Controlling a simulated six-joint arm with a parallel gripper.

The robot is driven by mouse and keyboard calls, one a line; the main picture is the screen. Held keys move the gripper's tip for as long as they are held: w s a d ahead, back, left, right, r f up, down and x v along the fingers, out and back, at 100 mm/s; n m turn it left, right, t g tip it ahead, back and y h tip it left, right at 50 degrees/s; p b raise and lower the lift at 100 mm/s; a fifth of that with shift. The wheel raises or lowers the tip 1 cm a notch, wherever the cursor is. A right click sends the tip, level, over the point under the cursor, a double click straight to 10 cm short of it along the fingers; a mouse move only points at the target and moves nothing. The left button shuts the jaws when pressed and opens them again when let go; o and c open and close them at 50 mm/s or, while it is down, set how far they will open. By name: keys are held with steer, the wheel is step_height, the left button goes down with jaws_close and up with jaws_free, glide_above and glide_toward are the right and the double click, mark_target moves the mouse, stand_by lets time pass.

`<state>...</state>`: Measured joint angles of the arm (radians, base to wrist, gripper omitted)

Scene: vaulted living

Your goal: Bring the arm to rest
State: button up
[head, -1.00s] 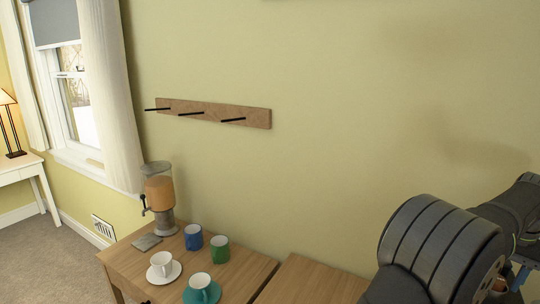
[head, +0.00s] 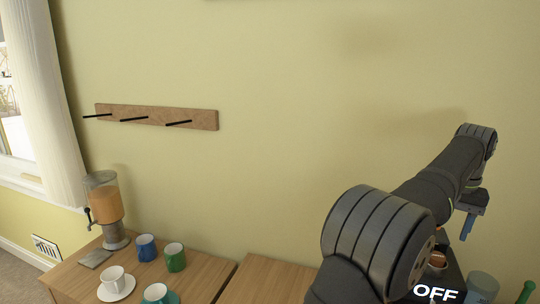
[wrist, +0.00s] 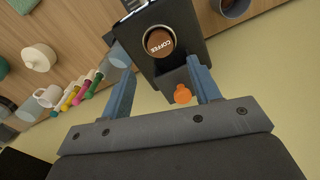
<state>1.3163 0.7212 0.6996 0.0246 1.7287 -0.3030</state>
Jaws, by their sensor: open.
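My gripper (head: 468,222) is at the right in the head view, at the end of my dark arm, with one blue finger hanging down. In the wrist view its two blue fingers (wrist: 162,80) stand apart with nothing held between them. Beyond the fingers is a black coffee machine (wrist: 190,30) with a round brown top marked "COFFEE". A small orange object (wrist: 182,94) shows between the fingers. I cannot tell what it is or how far it lies from them.
A wall rack (head: 157,116) with three pegs hangs at left. Below it a wooden table (head: 75,282) bears a drink dispenser (head: 106,205), a blue mug (head: 146,247), a green mug (head: 175,257) and a white cup (head: 114,280). Coloured markers (wrist: 82,92) show in the wrist view. The wall between is bare.

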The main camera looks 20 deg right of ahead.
mark_target(438, 256)
step_height(438, 256, down, 8)
steer(key=shift+w+a, duration=0.1)
steer(key=r, duration=0.3)
steer(key=s+r, duration=0.1)
steer(key=r, duration=0.1)
steer(key=s+a+r, duration=0.3)
steer(key=s+r, duration=0.3)
steer(key=s, duration=0.5)
steer(key=s+a+f, duration=0.1)
steer(key=a+f, duration=0.5)
steer(key=a, duration=0.4)
steer(key=s+a+f, duration=0.1)
steer(key=a+f, duration=0.6)
steer(key=a, duration=0.3)
steer(key=s+a+f+n, duration=0.1)
steer(key=s+a+f, duration=0.1)
steer(key=a+f, duration=0.5)
steer(key=a, duration=0.3)
steer(key=shift+a, duration=0.25)
steer(key=shift+f, duration=0.1)
